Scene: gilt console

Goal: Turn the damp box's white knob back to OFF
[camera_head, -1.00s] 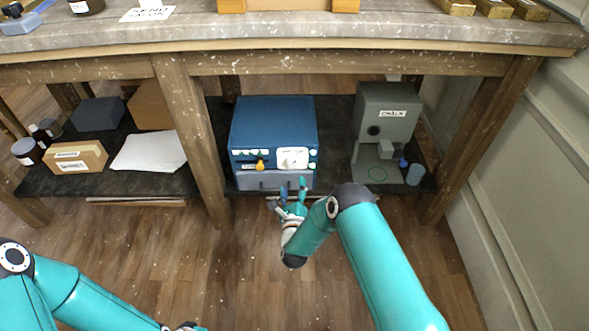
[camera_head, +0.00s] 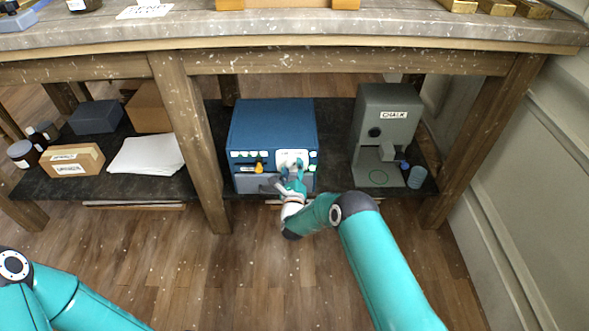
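The damp box appears to be the blue box (camera_head: 272,118) on the low shelf, though no name on it is readable. Its front has a white plate (camera_head: 291,157) at the right, where the white knob would be. My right gripper (camera_head: 289,178) is in front of this plate and covers its lower part. The knob's pointer and any OFF mark cannot be made out. Whether the fingers touch or grip the knob is too small to tell. My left gripper is out of view.
A grey machine labelled CHALK (camera_head: 373,115) stands right of the blue box, with a gap between. A table leg (camera_head: 193,140) stands to its left. The tabletop (camera_head: 400,32) overhangs the shelf. The floor in front is clear.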

